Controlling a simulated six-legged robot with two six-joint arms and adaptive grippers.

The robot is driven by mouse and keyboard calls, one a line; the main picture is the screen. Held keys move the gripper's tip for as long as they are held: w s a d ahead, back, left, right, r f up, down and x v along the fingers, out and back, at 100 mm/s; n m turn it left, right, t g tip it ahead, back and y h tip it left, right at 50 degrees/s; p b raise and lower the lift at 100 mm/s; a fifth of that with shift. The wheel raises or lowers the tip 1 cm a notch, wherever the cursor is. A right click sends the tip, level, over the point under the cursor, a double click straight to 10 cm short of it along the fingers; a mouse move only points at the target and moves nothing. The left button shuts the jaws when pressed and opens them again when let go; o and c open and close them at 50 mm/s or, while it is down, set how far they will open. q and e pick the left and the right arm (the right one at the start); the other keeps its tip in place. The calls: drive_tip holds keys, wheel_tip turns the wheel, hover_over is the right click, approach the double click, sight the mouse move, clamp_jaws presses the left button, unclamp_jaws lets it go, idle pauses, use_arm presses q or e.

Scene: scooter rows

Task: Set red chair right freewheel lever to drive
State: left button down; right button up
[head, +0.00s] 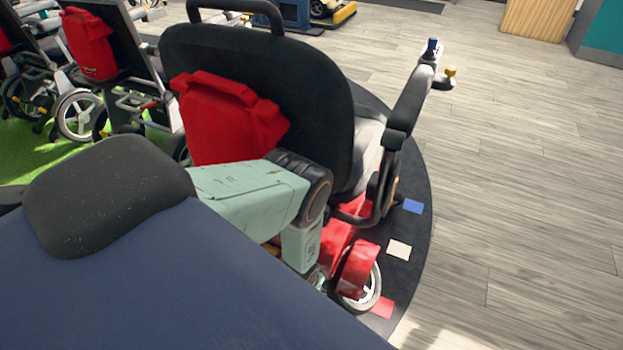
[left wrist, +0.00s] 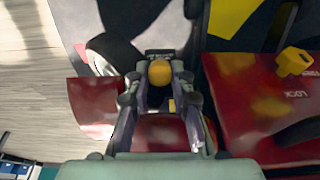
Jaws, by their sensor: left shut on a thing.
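The red chair (head: 355,268) is a power chair with a black backrest, seen from behind in the head view on a round dark mat. Its red base also shows in the left wrist view (left wrist: 245,115). My left gripper (left wrist: 160,82) is shut on a round yellow lever knob (left wrist: 159,72), with a finger on each side. A second yellow lever (left wrist: 294,62) stands to the right beside lettering that reads LOCK. In the head view my left arm reaches down behind the chair, and its gripper is mostly hidden. My right gripper is not in view.
A red bag (head: 228,118) hangs on the backrest. The chair's armrest (head: 408,105) carries a joystick on the right. More wheelchairs (head: 75,115) stand at the left on green flooring. The wood floor (head: 530,180) to the right is clear.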

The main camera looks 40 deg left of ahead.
use_arm(q)
drive_tip(key=c, duration=1.6)
unclamp_jaws()
drive_tip(key=shift+w+a+r, duration=0.2)
drive_tip(key=shift+w+r, duration=0.05)
drive_tip(key=shift+w, duration=0.4)
drive_tip(key=o, duration=0.4)
drive_tip(key=shift+s+d+f, duration=0.1)
drive_tip(key=shift+s, duration=0.05)
drive_tip(key=shift+o, duration=0.2)
drive_tip(key=shift+s, duration=0.15)
drive_tip(key=v, duration=1.2)
